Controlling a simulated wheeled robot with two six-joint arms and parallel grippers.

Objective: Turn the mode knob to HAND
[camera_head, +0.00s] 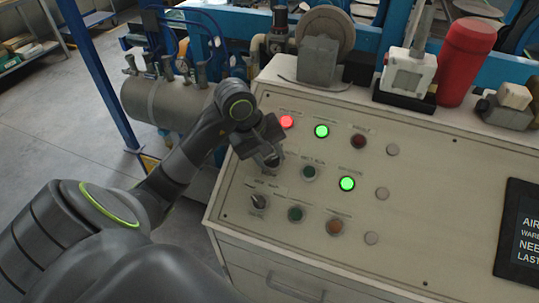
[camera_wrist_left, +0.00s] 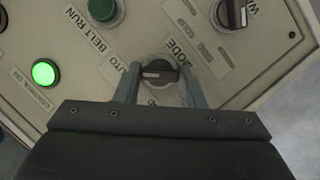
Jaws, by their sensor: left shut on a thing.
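The mode knob (camera_wrist_left: 160,72) is a dark round selector on the cream panel, with the word MODE printed beside it and AUTO to its left. Its white pointer line lies roughly level in the left wrist view, towards the AUTO side. My left gripper (camera_wrist_left: 158,84) has one finger on each side of the knob and is shut on it. In the head view my left gripper (camera_head: 270,160) reaches down to the left part of the panel and hides the knob. The HAND mark cannot be read. My right gripper is not in view.
A second black selector (camera_head: 257,203) sits nearer the panel's front edge. A green button (camera_head: 309,172) and lit green lamps (camera_head: 347,183) lie to the right. A lit red lamp (camera_head: 287,121) is just behind the gripper. A red cylinder (camera_head: 466,60) stands at the back right.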

